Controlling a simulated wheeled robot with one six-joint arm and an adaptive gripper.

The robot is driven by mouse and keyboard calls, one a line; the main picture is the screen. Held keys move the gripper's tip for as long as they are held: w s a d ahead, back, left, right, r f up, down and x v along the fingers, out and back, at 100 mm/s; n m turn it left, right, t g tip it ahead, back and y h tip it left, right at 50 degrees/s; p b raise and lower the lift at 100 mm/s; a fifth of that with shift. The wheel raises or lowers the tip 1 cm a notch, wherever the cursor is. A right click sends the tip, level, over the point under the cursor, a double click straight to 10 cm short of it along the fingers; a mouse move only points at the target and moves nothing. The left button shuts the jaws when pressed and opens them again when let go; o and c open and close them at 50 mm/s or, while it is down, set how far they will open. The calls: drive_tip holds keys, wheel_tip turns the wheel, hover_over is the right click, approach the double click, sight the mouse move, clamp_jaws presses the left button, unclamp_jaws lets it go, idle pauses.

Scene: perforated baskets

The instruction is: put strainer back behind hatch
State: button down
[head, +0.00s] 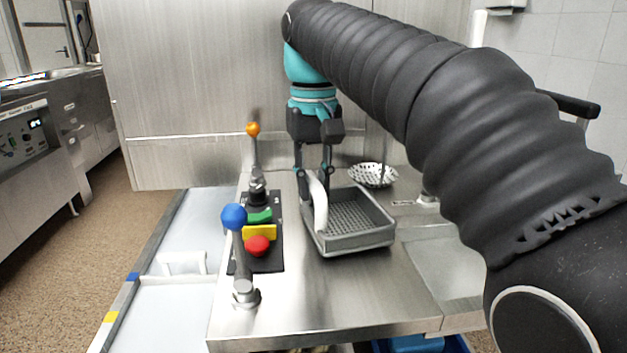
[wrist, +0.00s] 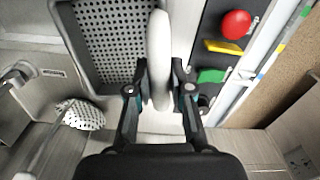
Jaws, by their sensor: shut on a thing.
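A grey rectangular perforated basket (head: 365,243) with a white upright handle (head: 319,203) on its left side rests on the steel counter. A round perforated metal bowl (head: 372,177) stands behind it; I cannot tell which of the two is the strainer. My gripper (head: 316,190) points down, shut on the white handle. In the wrist view my gripper (wrist: 160,80) has a finger on each side of the handle (wrist: 158,50); the basket (wrist: 88,50) is left of it and the bowl (wrist: 84,115) lower left. Pale panels (head: 195,222), one with a white grip, lie left of the counter; which is the hatch is unclear.
Left of the basket is a black panel with green, yellow and red buttons (head: 257,246). A blue-knobbed lever (head: 234,217) and an orange-knobbed lever (head: 253,129) stand close by. A steel wall closes the back. The counter's front is clear.

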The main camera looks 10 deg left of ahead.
drive_tip(key=shift+f, duration=0.45)
idle(0.4)
drive_tip(key=c, duration=1)
unclamp_jaws()
drive_tip(key=shift+o, duration=0.2)
drive_tip(key=shift+r, duration=3.75)
drive_tip(key=shift+s, duration=0.1)
